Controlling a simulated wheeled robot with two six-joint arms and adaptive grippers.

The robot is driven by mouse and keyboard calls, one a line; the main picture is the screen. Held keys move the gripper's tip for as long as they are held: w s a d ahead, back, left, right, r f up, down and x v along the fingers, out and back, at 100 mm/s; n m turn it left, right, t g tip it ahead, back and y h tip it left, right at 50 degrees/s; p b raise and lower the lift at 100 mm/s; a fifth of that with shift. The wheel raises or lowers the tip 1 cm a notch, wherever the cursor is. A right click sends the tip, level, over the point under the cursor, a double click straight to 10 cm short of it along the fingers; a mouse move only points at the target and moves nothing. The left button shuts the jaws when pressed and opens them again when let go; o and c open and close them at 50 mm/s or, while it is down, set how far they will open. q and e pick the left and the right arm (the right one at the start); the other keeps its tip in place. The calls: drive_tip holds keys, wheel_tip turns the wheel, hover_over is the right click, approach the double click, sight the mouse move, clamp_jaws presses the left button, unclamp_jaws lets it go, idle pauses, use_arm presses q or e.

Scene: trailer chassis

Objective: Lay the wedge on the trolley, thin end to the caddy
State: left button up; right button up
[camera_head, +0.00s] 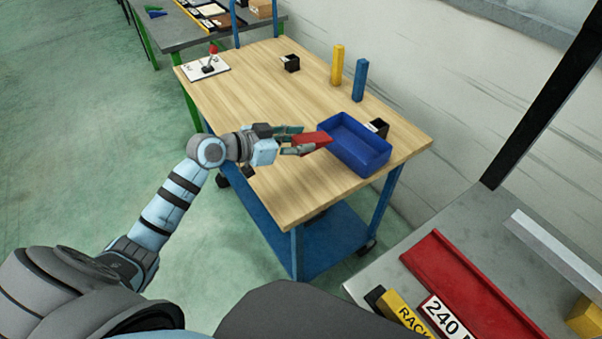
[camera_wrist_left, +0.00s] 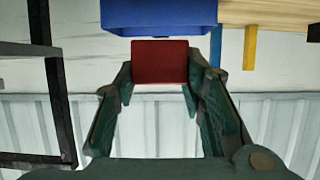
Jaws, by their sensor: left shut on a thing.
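The red wedge (camera_head: 318,138) is held by my left gripper (camera_head: 297,142), over the trolley (camera_head: 270,180), just left of the caddy. In the left wrist view the wedge (camera_wrist_left: 160,62) is gripped between both fingers. Whether it touches the top, and which end is thin, I cannot tell. The caddy (camera_head: 366,160) is an open blue box on the near right part of the trolley's wooden top; it also shows in the left wrist view (camera_wrist_left: 158,14), beyond the wedge. My right gripper is not in view.
A yellow block (camera_head: 337,65) and a blue block (camera_head: 359,80) stand upright at the wall side. Small black boxes (camera_head: 291,63) (camera_head: 379,126) and a white plate with a red-knobbed lever (camera_head: 209,65) are also on top. The middle is clear. A grey bench (camera_head: 385,276) is at right.

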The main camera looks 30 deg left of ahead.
sight(299, 176)
use_arm(q)
drive_tip(key=f+b, duration=0.1)
drive_tip(key=f, duration=0.2)
drive_tip(key=f+b, duration=0.1)
drive_tip(key=f, duration=0.2)
drive_tip(key=f+b, duration=0.1)
drive_tip(key=f, duration=0.2)
drive_tip(key=shift+w+f+b, duration=0.2)
drive_tip(key=shift+w+b, duration=0.1)
drive_tip(key=shift+b, duration=0.05)
drive_tip(key=shift+f, duration=0.25)
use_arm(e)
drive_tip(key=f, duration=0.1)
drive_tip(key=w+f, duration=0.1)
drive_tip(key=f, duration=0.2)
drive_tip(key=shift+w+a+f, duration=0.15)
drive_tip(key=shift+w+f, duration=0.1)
use_arm(q)
drive_tip(key=o, duration=1.2)
drive_tip(key=shift+r, duration=0.1)
drive_tip(key=shift+s+a+r, duration=0.15)
drive_tip(key=shift+s, duration=0.1)
drive_tip(key=p+v, duration=0.5)
drive_tip(key=v, duration=0.6)
drive_tip(key=shift+s+a+r, duration=0.1)
drive_tip(key=shift+s+r, duration=0.05)
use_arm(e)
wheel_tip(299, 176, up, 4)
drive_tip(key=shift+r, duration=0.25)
